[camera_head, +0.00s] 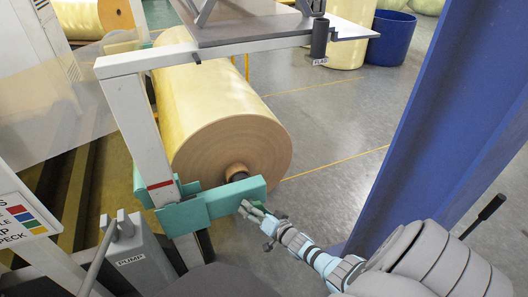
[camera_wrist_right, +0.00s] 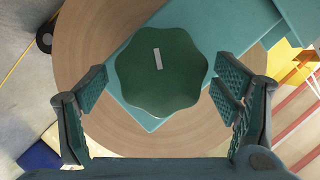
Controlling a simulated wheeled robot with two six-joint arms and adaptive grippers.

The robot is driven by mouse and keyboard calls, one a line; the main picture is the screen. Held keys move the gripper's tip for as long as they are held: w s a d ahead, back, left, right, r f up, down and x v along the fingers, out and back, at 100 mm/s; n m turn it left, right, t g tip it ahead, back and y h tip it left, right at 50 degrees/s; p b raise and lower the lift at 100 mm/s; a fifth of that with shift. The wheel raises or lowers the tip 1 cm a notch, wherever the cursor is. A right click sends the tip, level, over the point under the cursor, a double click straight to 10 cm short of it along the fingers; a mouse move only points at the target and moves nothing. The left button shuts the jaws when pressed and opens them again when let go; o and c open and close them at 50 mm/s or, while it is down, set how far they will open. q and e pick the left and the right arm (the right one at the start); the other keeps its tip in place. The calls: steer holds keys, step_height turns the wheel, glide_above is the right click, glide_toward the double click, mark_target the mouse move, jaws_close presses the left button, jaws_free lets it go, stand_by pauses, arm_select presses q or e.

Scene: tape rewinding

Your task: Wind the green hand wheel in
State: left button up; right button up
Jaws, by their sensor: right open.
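The green hand wheel (camera_wrist_right: 161,72) has a scalloped rim and a pale bar mark on its face. In the right wrist view it sits in front of the teal arm bracket (camera_wrist_right: 150,112) and the roll's round end. My right gripper (camera_wrist_right: 160,92) is open, with one finger on each side of the wheel and visible gaps to it. In the head view my right gripper (camera_head: 262,216) is at the front face of the teal bracket (camera_head: 235,196); the wheel is too hidden there to make out. My left gripper is not in view.
The large yellow roll (camera_head: 215,95) rests behind the bracket. A grey post (camera_head: 140,125) and the pump unit (camera_head: 138,250) stand to the left. A blue column (camera_head: 440,120) rises at right. Grey floor (camera_head: 330,110) is open between roll and column.

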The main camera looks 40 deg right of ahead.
steer(key=v, duration=1.1)
